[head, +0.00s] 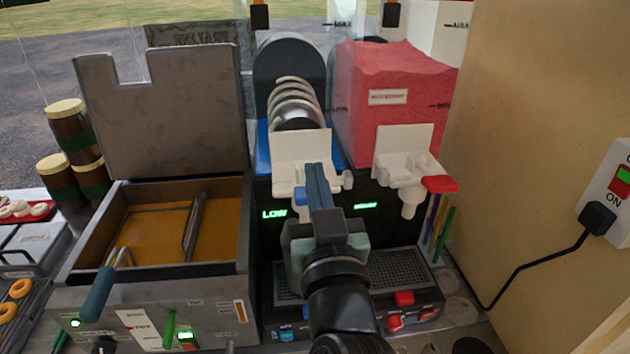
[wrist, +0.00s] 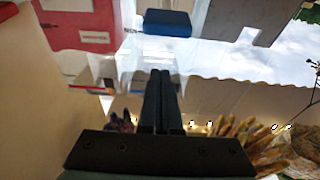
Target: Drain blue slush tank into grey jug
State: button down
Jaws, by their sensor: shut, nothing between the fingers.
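The blue slush tank (head: 263,150) is the left tank of the slush machine. Its pale spiral auger (head: 296,103) is bare, and blue shows only low at its base. Its white tap has a blue lever (head: 299,196). My gripper (head: 318,170) is in front of this tap, fingers shut and empty, close beside the lever; I cannot tell whether they touch.
The red slush tank (head: 395,95) stands to the right, full, with a red-levered tap (head: 440,184). A drip grille (head: 400,270) lies below. A fryer (head: 150,225) with a raised lid is at left. A wall with a socket switch (head: 610,185) bounds the right.

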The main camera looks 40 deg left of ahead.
jog(key=shift+p+x, duration=0.3)
jog(key=shift+x, duration=0.7)
jog(key=shift+s+d+f, duration=0.1)
jog(key=shift+d+f, duration=0.05)
jog(key=shift+f, duration=0.85)
jog(key=shift+s+d+f, duration=0.15)
jog(key=shift+f, duration=0.85)
notch_tip(320, 180, down, 5)
jog(key=t+y+b, duration=0.1)
jog(key=b, duration=1)
jog(key=t+y+b, duration=0.1)
jog(key=y+b, duration=0.1)
jog(key=b, duration=0.9)
jog(key=shift+s+d+t+b, duration=0.15)
jog(key=shift+t+b, duration=0.25)
dwell(2.2)
